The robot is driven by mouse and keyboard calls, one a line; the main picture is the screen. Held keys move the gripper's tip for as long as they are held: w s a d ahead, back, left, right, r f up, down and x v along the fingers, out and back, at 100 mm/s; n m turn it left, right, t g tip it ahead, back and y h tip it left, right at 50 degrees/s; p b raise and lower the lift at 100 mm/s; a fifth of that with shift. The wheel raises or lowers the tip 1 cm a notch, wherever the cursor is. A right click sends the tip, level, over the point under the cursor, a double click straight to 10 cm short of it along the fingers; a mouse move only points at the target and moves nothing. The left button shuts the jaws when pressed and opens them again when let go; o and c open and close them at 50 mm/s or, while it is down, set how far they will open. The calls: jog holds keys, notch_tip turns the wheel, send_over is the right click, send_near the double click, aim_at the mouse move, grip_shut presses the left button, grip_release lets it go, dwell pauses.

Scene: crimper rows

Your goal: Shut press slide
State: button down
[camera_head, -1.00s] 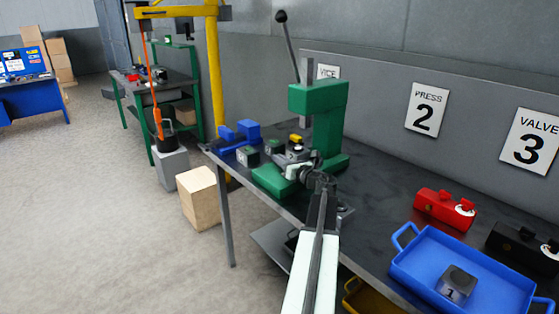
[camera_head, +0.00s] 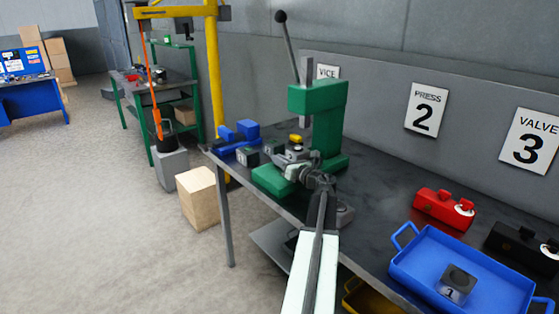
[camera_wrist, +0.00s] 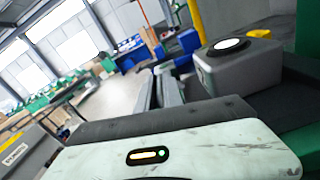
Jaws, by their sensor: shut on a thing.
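The green press (camera_head: 318,110) stands on the dark bench with its lever raised up and to the left. My gripper (camera_head: 293,168) is low at the front of the press, over its green base (camera_head: 272,181). In the wrist view its fingers (camera_wrist: 167,86) are close together beside a grey block (camera_wrist: 240,68) with a white disc on top. That block looks like part of the press slide. The gripper is shut on a part of the slide, but the gripped part itself is mostly hidden by the fingers and wrist.
A blue tray (camera_head: 415,268) holds a dark numbered block (camera_head: 458,283) at the right. A red unit (camera_head: 440,207) sits behind the tray. Bench between press and tray is mostly clear.

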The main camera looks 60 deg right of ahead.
jog(key=shift+s+d, duration=0.25)
jog(key=shift+d, duration=0.5)
jog(key=shift+s+d, duration=0.2)
jog(key=shift+d, duration=0.5)
jog(key=c, duration=1.5)
grip_release()
jog(key=shift+d, duration=0.15)
jog(key=shift+s+a, duration=0.2)
jog(key=v, duration=0.7)
jog(key=shift+s, duration=0.3)
